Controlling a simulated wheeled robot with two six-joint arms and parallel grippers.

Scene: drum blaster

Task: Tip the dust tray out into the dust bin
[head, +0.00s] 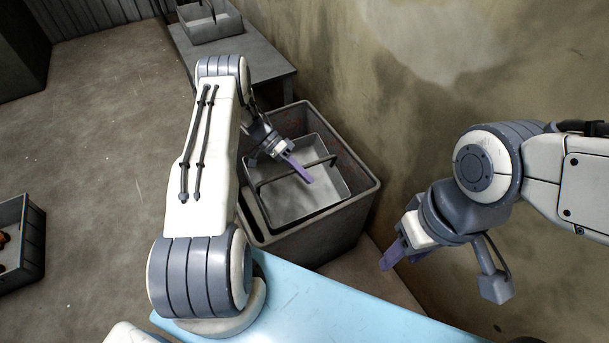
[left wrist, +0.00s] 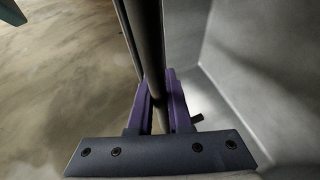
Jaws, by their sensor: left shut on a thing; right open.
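The dust tray (head: 315,200) is a light grey open box with a dark bar handle (head: 327,161) across it. It is at the mouth of the dust bin (head: 367,193), a larger dark grey square box with a reddish, worn inside. I cannot tell whether the tray rests on anything inside the bin. No dust shows on the visible part of its inner surface. My left gripper (head: 300,170) is shut on the tray's handle; the left wrist view shows its purple fingers (left wrist: 160,108) on both sides of the bar. My right gripper (head: 391,257) is open and empty, right of the bin.
A grey bench (head: 250,66) behind the bin carries another grey tray (head: 212,29). A dark crate (head: 31,243) with orange-red things stands on the floor at the left. A stained wall (head: 410,130) rises close to the bin's right side. The floor at left is mostly clear.

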